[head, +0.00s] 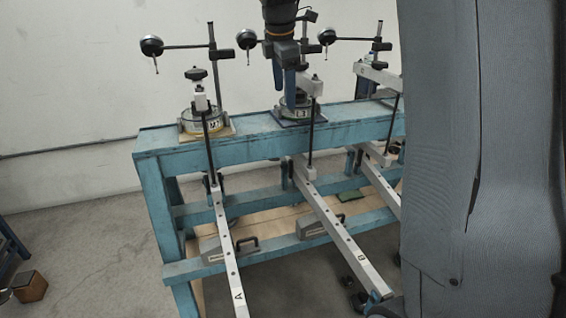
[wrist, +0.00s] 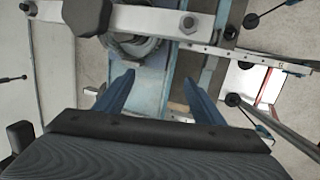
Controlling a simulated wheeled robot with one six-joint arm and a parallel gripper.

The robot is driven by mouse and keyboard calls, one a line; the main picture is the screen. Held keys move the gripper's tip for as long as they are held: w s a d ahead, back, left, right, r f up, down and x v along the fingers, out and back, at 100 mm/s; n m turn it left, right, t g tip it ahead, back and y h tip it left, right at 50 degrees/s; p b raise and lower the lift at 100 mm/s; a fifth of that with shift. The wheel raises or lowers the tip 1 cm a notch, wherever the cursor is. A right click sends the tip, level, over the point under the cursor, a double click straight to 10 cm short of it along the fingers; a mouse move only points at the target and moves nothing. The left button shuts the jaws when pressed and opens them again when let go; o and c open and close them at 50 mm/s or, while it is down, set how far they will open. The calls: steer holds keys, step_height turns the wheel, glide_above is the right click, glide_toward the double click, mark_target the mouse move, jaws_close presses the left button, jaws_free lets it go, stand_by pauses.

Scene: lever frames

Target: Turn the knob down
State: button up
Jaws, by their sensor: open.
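My gripper (head: 284,88) hangs from the top of the head view in front of the middle lever frame, its blue fingers pointing down. In the wrist view the two fingers of my gripper (wrist: 160,90) stand apart with nothing between them. A black knob (head: 196,74) tops the left lever frame, clear of my gripper. The middle frame's knob is largely hidden by my gripper and arm in the head view. In the wrist view a dark rounded part (wrist: 86,14), perhaps that knob, lies beyond the left finger; I cannot tell surely.
A blue bench (head: 240,145) carries several lever frames. Lever A (head: 228,250) and lever B (head: 345,245) slope toward me. Dial gauges on thin stands, one at left (head: 152,46), stick out near my gripper. A large grey surface blocks the right side.

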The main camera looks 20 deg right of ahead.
steer(key=s+a+f+m+b, duration=0.2)
steer(key=s+f+m, duration=0.2)
steer(key=f, duration=0.4)
steer(key=s+a+f+m+y+b, duration=0.1)
steer(key=s+a+f+m, duration=0.1)
steer(key=s+f+m, duration=0.2)
step_height(320, 180, down, 4)
steer(key=s, duration=0.3)
steer(key=shift+m+g+b, duration=0.3)
steer(key=shift+m+b, duration=0.1)
